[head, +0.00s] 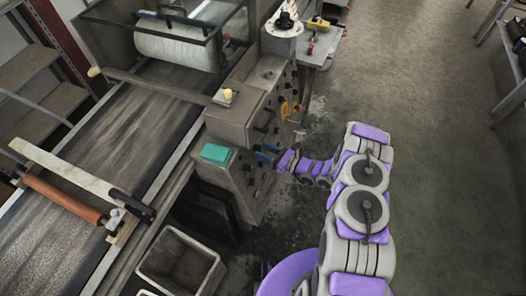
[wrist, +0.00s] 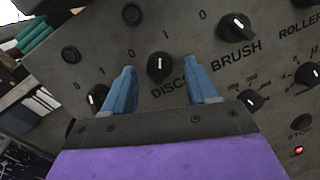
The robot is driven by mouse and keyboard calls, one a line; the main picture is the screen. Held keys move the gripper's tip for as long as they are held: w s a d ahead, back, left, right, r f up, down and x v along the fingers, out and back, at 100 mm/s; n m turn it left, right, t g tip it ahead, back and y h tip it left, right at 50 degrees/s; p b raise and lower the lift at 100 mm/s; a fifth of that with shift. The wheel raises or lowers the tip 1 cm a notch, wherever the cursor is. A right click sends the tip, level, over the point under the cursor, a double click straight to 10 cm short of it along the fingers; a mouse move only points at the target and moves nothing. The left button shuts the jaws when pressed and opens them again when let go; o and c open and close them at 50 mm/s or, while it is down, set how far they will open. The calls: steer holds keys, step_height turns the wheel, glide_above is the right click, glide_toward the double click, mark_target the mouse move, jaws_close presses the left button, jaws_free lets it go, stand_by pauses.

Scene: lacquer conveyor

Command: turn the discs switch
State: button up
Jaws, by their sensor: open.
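The discs switch (wrist: 159,67) is a round black knob with a white mark, above the partly hidden label "DISC" on the grey control panel (wrist: 190,20). In the wrist view it lies between the two blue fingers of my gripper (wrist: 162,84). The fingers are open, one on each side of the knob, with gaps on both sides. I cannot tell how far the fingertips are from the panel. In the head view my gripper (head: 268,154) is at the side of the control panel (head: 236,182), and the switch cannot be made out there.
The brush knob (wrist: 236,27) is right of the discs switch, with smaller knobs (wrist: 251,99) below it. A red light (wrist: 298,151) glows at lower right. The conveyor (head: 110,130) runs at left, a grey bin (head: 180,262) stands below, and open floor (head: 430,120) lies right.

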steer(key=shift+w+a, duration=0.2)
steer(key=shift+a, duration=0.25)
steer(key=c, duration=1.1)
